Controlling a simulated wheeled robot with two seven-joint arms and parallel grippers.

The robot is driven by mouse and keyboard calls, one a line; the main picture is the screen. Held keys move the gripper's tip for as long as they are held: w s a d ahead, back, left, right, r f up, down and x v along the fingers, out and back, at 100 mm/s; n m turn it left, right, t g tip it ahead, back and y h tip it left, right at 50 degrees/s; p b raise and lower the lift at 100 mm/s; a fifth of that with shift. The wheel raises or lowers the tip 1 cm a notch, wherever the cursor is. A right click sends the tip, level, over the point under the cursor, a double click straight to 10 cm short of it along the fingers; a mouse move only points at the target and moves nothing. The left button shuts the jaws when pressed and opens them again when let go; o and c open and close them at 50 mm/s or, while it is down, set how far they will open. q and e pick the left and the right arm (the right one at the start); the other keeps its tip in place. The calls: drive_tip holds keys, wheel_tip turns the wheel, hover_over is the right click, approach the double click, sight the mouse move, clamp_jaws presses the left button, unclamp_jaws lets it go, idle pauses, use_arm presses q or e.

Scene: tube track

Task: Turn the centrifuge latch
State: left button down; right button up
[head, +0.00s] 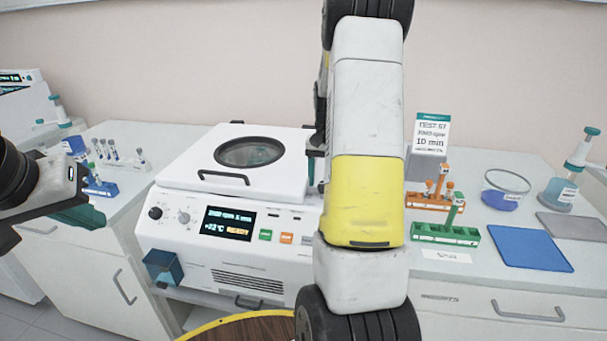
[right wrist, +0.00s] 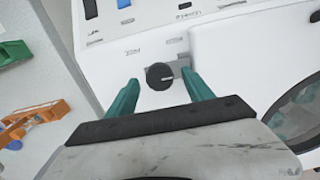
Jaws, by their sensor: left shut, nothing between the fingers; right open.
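The white centrifuge (head: 150,235) stands on the bench with its lid (head: 180,170) down. Its display (head: 228,224) shows READY. In the right wrist view, the latch, a black round knob (right wrist: 160,76) with a pale mark, sits on a grey plate next to the lid edge. My right gripper (right wrist: 160,90) is open, with one teal finger on each side of the knob and visible gaps between. My left gripper (head: 85,216) is shut and empty at the far left, away from the centrifuge.
Orange (head: 432,202) and green (head: 445,235) tube racks, a sign (head: 432,130), a glass bowl (head: 503,190) and a blue mat (head: 530,249) stand right of the centrifuge. A blue rack (head: 100,188) is on the left bench. A round wooden stool (head: 250,330) is in front.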

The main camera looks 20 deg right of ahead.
wheel_tip(320, 180, up, 6)
drive_tip(key=shift+r, duration=0.4)
drive_tip(key=shift+a+r, duration=0.1)
drive_tip(key=shift+r, duration=0.05)
drive_tip(key=s+a+r+n+t+y, duration=0.1)
drive_tip(key=s+a+r+n+t, duration=0.15)
drive_tip(key=s+a+r, duration=0.45)
drive_tip(key=s+a+r+n+t+y, duration=0.1)
drive_tip(key=s+a+r+n+t, duration=0.15)
drive_tip(key=s+a+r, duration=0.4)
drive_tip(key=s+a+f+n+t, duration=0.1)
drive_tip(key=s+a+f+n, duration=0.1)
drive_tip(key=s+a, duration=0.5)
drive_tip(key=shift+s+a+n, duration=0.3)
drive_tip(key=shift+s+a, duration=0.1)
drive_tip(key=shift+s, duration=0.3)
